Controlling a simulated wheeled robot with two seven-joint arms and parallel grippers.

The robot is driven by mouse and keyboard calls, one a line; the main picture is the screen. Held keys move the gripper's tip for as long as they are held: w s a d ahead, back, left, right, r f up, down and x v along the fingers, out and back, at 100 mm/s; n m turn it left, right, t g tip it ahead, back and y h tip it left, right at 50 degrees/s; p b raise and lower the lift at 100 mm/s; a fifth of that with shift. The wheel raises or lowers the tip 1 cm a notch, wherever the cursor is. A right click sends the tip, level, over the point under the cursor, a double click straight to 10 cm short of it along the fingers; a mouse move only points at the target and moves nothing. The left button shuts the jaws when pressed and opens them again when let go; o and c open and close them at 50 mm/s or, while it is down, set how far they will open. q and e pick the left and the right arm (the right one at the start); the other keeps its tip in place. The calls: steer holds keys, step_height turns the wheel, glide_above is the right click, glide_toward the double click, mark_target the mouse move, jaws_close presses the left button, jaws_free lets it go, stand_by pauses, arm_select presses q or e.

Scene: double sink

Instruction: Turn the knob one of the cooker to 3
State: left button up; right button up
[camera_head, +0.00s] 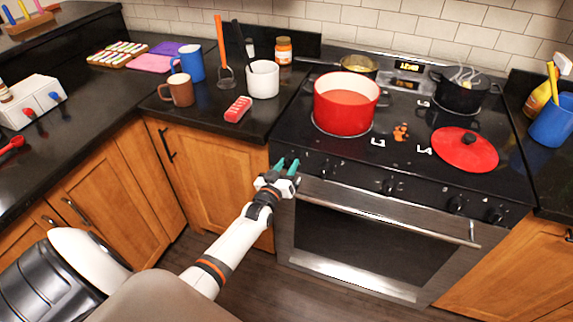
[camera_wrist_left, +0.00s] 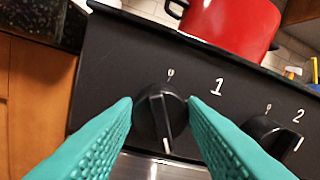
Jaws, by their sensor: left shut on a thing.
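The cooker (camera_head: 375,225) stands at the right of the head view, with a row of black knobs along its front panel. Knob one (camera_wrist_left: 158,118), beside the white "1", is black with a white line running roughly up and down its face. A small "0" mark is above it. My left gripper (camera_head: 287,165) is at the left end of the panel. In the left wrist view its teal fingers (camera_wrist_left: 161,112) are on either side of knob one and shut on it. In the head view the gripper hides knob one. My right gripper is not in view.
Knob two (camera_wrist_left: 272,137) is close to the right of knob one. A red pot (camera_head: 345,108), a red lid (camera_head: 465,150) and a black pot (camera_head: 462,92) are on the cooktop. Mugs and utensils stand on the left counter (camera_head: 200,118). Space before the oven door is clear.

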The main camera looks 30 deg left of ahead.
arm_select(q)
steer(key=m+p, duration=0.1)
steer(key=m, duration=0.5)
steer(key=shift+d+f, duration=0.1)
stand_by(0.6)
steer(key=o, duration=1)
steer(key=s+d, duration=0.2)
steer(key=s, duration=1)
steer(key=shift+b, duration=0.45)
